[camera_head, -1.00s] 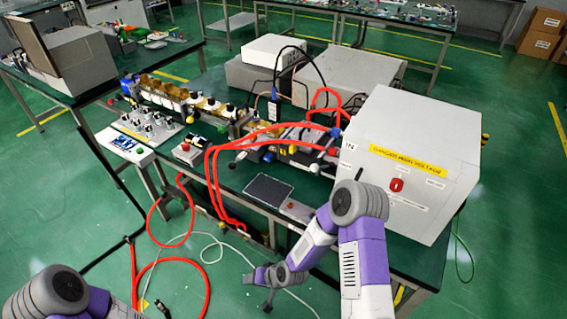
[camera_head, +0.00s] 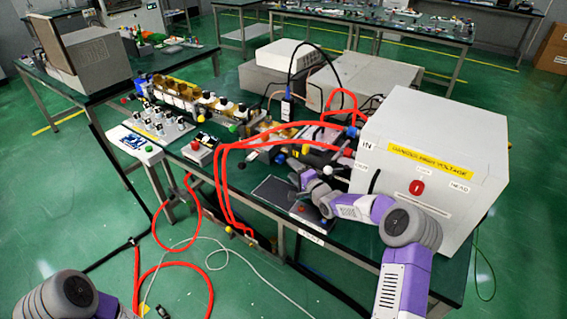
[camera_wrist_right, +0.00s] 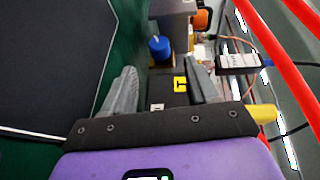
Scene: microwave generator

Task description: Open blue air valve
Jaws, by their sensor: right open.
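The blue valve knob (camera_wrist_right: 160,46) shows in the right wrist view, beyond and between my fingertips, beside a metal block. In the head view a small blue part (camera_head: 280,158) sits near my right gripper, but I cannot tell surely whether it is the same knob. My right gripper (camera_wrist_right: 162,72) is open and empty, with a finger on each side of the view and a gap to the knob. In the head view the right gripper (camera_head: 296,172) is over the bench near the dark pad. My left gripper is out of view; only part of that arm shows.
A black pad (camera_head: 272,190) lies on the bench's front edge. Red hoses (camera_head: 222,175) loop left of it and run overhead to a white high-voltage box (camera_head: 430,140) at right. A yellow part (camera_wrist_right: 264,114) and a black cable box (camera_wrist_right: 240,64) lie right of my fingers.

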